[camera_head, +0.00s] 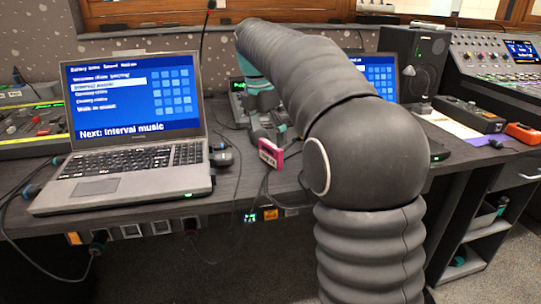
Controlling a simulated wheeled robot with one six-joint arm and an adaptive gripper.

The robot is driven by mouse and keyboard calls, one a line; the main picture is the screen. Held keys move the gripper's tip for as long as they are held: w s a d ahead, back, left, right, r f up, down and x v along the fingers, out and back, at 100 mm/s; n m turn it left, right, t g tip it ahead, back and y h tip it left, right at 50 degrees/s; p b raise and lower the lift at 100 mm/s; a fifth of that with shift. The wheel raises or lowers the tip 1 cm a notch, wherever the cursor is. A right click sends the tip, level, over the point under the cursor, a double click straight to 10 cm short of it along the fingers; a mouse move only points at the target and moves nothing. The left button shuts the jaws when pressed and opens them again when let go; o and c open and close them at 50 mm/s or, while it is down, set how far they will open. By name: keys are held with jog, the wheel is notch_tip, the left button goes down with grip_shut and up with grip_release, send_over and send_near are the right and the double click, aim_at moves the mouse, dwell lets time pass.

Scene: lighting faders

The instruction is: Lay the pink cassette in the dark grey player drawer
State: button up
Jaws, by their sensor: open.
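The pink cassette (270,153) is on the desk near its front edge, left of my arm, with a pale label facing me. It looks to be standing on its edge. My gripper (270,136), grey with teal parts, is open and points down just behind the cassette. I cannot tell whether its fingers touch the cassette or are around it. I cannot make out the dark grey player drawer for sure. A flat dark unit (438,151) shows right of my arm, mostly hidden behind it.
A laptop (130,130) stands open on the left, with a mouse (222,157) and loose cables beside it. A second screen (382,72), a black speaker (414,62) and a mixing console (495,55) stand behind and to the right. My arm covers the desk's middle.

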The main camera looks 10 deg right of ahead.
aim_at(271, 144)
jog(key=shift+w+d+f, duration=0.1)
jog(key=shift+d+f, duration=0.1)
jog(key=shift+f, duration=0.7)
jog(key=shift+w+d+f, duration=0.1)
jog(key=shift+d+f, duration=0.1)
jog(key=shift+f, duration=0.65)
jog(key=c, duration=1)
jog(key=shift+r, duration=0.15)
notch_tip(271, 144, up, 4)
jog(key=shift+r+p, duration=0.1)
jog(key=shift+p, duration=0.2)
jog(key=w+d+r, duration=0.1)
jog(key=d+r, duration=0.5)
jog(key=d, duration=0.5)
jog(key=shift+d+r, duration=0.3)
jog(key=shift+d, duration=0.05)
